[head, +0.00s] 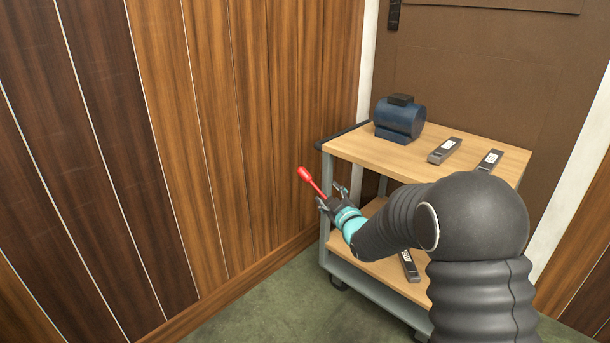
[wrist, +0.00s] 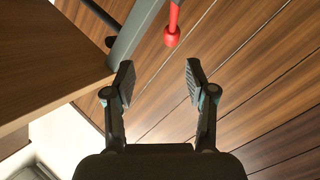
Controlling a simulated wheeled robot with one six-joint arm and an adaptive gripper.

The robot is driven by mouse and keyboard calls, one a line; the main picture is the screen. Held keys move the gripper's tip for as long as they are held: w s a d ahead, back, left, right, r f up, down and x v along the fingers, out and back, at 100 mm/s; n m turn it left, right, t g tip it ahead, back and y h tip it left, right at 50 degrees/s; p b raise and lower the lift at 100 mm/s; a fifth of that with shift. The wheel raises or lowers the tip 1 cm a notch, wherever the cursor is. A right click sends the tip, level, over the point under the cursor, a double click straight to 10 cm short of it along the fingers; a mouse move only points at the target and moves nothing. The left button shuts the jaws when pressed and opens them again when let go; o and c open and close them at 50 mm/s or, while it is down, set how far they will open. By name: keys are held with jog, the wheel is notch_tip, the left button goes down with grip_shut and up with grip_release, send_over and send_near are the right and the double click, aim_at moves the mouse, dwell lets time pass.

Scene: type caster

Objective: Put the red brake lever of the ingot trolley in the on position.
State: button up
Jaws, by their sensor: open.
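The red brake lever (head: 305,175) sticks out at the left side of the ingot trolley (head: 350,146), its knob up and to the left. In the wrist view the lever's red knob (wrist: 172,38) shows at the top, ahead of the fingertips and between their lines, apart from both. My gripper (head: 333,196) is at the trolley's left end, close to the lever's lower part in the head view. In the wrist view my gripper (wrist: 159,82) is open with nothing between its fingers. The lever's pivot is hidden behind my gripper in the head view.
A blue machine (head: 400,119) and ingots (head: 444,150) stand on the top shelf. Another ingot (head: 409,265) lies on the lower shelf. A grey trolley post (wrist: 137,28) is close beside my left finger in the wrist view. A wood-panelled wall (head: 230,120) stands left of the trolley.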

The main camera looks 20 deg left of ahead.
aim_at(307, 179)
jog(key=shift+n+y, duration=0.4)
jog(key=x, duration=0.5)
jog(key=a+x, duration=0.1)
jog(key=x, duration=0.4)
jog(key=s+f+x, duration=0.1)
jog(key=x, duration=0.4)
jog(key=shift+s+a, duration=0.1)
jog(key=shift+a, duration=0.1)
grip_shut()
